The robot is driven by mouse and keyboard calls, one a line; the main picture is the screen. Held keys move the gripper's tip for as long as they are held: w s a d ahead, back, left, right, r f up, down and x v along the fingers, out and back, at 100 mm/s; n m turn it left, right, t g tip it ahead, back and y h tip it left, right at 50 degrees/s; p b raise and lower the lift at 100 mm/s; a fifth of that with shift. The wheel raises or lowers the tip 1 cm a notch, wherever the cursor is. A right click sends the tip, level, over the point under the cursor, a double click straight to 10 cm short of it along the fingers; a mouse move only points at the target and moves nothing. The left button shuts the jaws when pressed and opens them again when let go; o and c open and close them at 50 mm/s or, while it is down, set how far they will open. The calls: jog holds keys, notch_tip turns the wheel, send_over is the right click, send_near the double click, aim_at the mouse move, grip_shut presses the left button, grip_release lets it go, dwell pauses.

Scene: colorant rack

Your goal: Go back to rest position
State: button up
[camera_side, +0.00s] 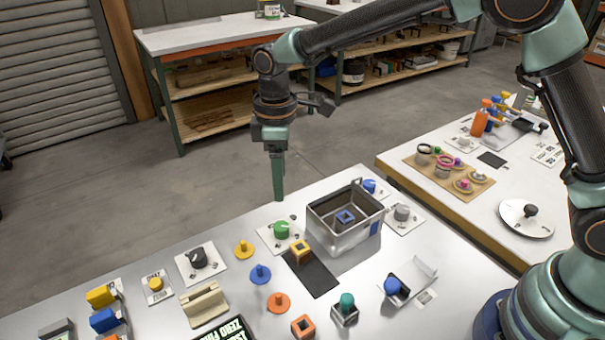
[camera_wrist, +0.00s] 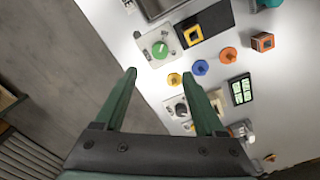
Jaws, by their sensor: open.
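My gripper (camera_side: 278,196) hangs pointing down above the far edge of the white table, behind the green knob (camera_side: 281,230). In the wrist view my gripper (camera_wrist: 162,82) has its two green fingers spread apart with nothing between them. The fingers overlap in the side view, so the gap does not show there. The green knob on its white plate also shows in the wrist view (camera_wrist: 160,49), beyond the fingertips. I cannot tell the exact height of the fingertips above the table.
A metal bin (camera_side: 343,236) holds a blue square ring (camera_side: 345,217). A yellow square block (camera_side: 300,252) sits on a black mat (camera_side: 318,277). Blue (camera_side: 260,274), orange (camera_side: 278,302) and yellow (camera_side: 243,249) pegged discs stand nearby. A black knob (camera_side: 198,257) is to the left. The floor beyond is clear.

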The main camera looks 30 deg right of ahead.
jog(key=s+d+r+m+t, duration=0.1)
jog(key=s+d+r+m, duration=0.15)
jog(key=d+r, duration=0.4)
jog(key=s+d+r+m+t, duration=0.2)
jog(key=s+d+m, duration=0.2)
jog(key=s+d, duration=0.2)
jog(key=s+d+r+m+t, duration=0.2)
jog(key=s+d+r+m, duration=0.1)
jog(key=s+d+m, duration=0.2)
jog(key=s+d, duration=0.2)
jog(key=shift+s+d+t, duration=0.2)
jog(key=shift+d+t, duration=0.1)
